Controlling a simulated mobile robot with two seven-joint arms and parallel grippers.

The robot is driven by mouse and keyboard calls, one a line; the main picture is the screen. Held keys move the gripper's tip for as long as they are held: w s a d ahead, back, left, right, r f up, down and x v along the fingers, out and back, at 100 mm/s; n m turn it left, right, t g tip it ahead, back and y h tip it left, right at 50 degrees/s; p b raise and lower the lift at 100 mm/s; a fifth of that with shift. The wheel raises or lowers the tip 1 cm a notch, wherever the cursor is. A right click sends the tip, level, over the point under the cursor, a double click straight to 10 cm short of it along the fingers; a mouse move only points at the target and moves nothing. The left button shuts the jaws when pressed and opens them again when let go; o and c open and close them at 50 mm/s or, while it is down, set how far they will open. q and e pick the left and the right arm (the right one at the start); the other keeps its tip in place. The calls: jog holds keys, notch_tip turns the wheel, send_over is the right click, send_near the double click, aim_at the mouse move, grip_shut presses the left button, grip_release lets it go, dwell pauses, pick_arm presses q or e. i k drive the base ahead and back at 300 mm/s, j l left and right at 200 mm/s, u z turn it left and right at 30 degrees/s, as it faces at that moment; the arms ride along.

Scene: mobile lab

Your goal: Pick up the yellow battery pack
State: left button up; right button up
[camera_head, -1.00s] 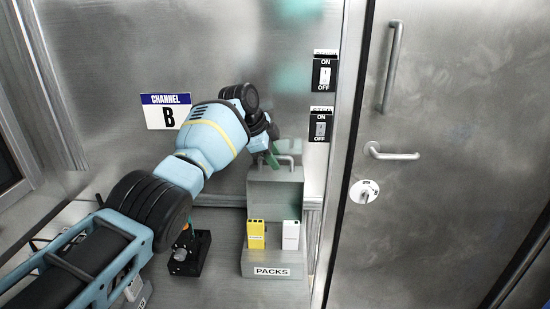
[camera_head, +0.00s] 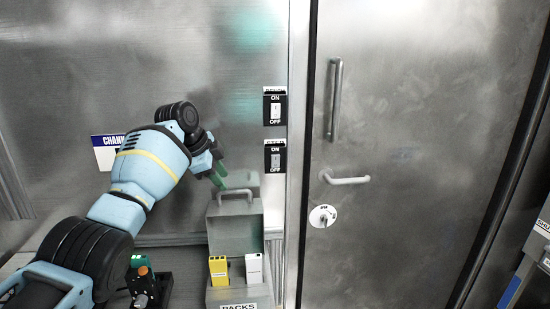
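The yellow battery pack (camera_head: 218,270) stands upright in the left place of the grey holder labelled PACKS (camera_head: 239,306), near the bottom of the head view. A white pack (camera_head: 253,268) stands beside it on the right. My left gripper (camera_head: 218,177), with green fingers, is above the yellow pack and apart from it, near the handle on the grey box behind the packs. Its fingers show small and nearly edge-on, so their opening is unclear. I see nothing held in it. My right gripper is out of view.
A grey box with a handle (camera_head: 235,193) stands behind the packs. A black device with a green and orange part (camera_head: 140,272) stands at lower left, beside my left arm. Two ON/OFF switches (camera_head: 275,106) are on the wall. A metal door (camera_head: 410,150) fills the right.

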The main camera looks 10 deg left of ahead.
aim_at(218, 265)
jog(key=k+l, duration=0.25)
jog(key=k, duration=0.2)
jog(key=k+l, duration=0.25)
jog(key=k, duration=0.25)
jog(key=k+l, duration=0.25)
jog(key=k, duration=0.2)
